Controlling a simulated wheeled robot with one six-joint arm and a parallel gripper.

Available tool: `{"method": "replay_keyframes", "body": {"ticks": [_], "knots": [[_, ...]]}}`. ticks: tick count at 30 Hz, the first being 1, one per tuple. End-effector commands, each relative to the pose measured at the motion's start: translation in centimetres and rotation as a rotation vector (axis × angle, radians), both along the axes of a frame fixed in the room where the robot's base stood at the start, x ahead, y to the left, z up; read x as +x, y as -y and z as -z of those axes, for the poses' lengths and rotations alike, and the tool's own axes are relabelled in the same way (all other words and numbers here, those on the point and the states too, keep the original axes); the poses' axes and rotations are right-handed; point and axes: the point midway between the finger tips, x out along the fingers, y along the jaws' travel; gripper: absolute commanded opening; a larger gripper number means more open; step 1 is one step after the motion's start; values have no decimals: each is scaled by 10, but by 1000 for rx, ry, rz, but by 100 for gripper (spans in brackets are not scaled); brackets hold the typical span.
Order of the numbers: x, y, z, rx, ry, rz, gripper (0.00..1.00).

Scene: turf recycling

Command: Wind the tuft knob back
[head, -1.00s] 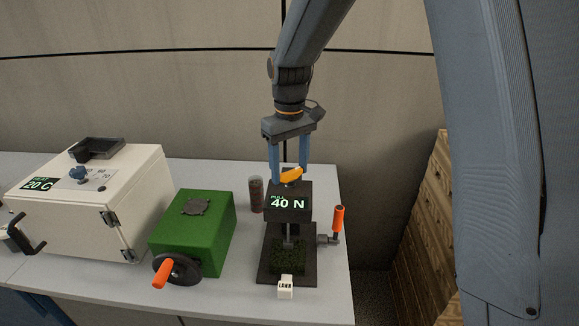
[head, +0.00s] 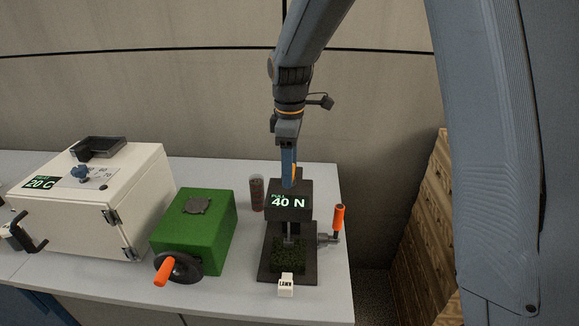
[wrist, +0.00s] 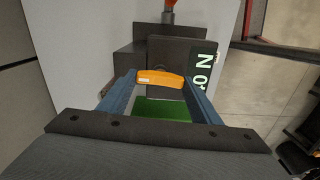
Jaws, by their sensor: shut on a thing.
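The tuft knob (wrist: 161,79) is an orange bar on top of the dark pull tester (head: 290,207), whose display reads 40 N. My gripper (wrist: 161,82) is shut on the knob, with one blue finger at each end of the bar in the wrist view. In the head view my gripper (head: 290,180) points straight down at the tester's top, seen edge-on, and only a sliver of orange shows beside the fingers. A green turf piece (head: 288,258) lies on the tester's base under the head. A white LAWN tag (head: 286,285) stands in front of it.
A crank with an orange handle (head: 338,218) sticks out at the tester's right. A green box (head: 193,232) with an orange-handled crank and a white oven (head: 90,200) reading 20 C stand to the left. A dark jar (head: 257,193) stands close behind-left of the tester.

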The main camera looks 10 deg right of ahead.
Motion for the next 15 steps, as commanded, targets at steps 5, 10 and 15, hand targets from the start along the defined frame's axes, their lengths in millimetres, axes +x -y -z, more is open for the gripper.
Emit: {"method": "replay_keyframes", "body": {"ticks": [5, 10, 15], "knots": [[1, -1, -2, 1, 4, -56, 35], [1, -1, -2, 1, 4, -81, 35], [1, -1, -2, 1, 5, -86, 35]]}}
